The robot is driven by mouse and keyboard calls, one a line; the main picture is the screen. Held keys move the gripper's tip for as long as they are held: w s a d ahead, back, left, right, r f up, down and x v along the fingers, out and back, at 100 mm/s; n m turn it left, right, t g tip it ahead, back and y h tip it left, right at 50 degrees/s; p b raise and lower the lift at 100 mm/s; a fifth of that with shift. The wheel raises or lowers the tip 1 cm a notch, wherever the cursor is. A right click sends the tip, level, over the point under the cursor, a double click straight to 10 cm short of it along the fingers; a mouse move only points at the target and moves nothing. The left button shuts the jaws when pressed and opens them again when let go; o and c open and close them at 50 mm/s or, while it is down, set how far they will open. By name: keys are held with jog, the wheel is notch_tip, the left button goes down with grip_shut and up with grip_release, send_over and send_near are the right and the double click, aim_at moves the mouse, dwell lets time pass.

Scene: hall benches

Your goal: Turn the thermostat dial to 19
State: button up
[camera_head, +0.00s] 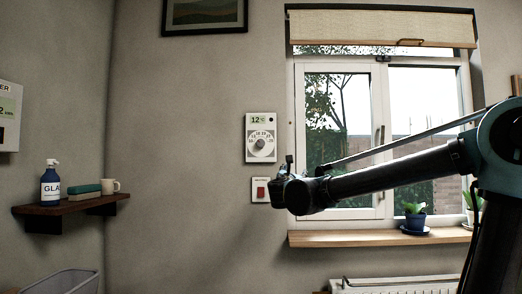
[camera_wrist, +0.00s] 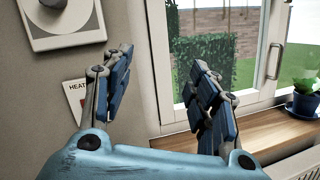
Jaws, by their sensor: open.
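The thermostat (camera_head: 261,137) is a pale box on the wall left of the window. Its small display reads 12°C, and below it is a round dial (camera_head: 261,144) with a dark centre knob and a ring of numbers. In the wrist view the lower part of the dial (camera_wrist: 62,20) shows at the top left, cut off by the frame. My gripper (camera_wrist: 160,95) is open and empty, its two blue padded fingers spread apart below and right of the dial, not touching it. In the head view my gripper (camera_head: 283,178) is small and dark, below the thermostat.
A heating switch plate with a red switch (camera_head: 261,190) is on the wall under the thermostat. The window (camera_head: 383,140) and wooden sill (camera_head: 375,237) with potted plants (camera_head: 415,217) are to the right. A shelf (camera_head: 70,204) with a spray bottle, sponge and mug is at the left.

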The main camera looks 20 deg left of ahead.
jog(key=s+a+r+n+t+y, duration=0.1)
jog(key=s+a+r+n+y, duration=0.15)
jog(key=a, duration=0.35)
jog(key=s+a+r+n+t+y, duration=0.1)
jog(key=s+a+r+n+y, duration=0.2)
jog(key=a, duration=0.4)
jog(key=n, duration=0.1)
send_near(260, 144)
jog(key=shift+h, duration=0.25)
jog(key=x, duration=0.8)
jog(key=shift+w+r, duration=0.1)
jog(key=shift+w, duration=0.25)
jog(key=c, duration=1.1)
jog(key=shift+o, duration=0.2)
jog(key=shift+a, duration=0.15)
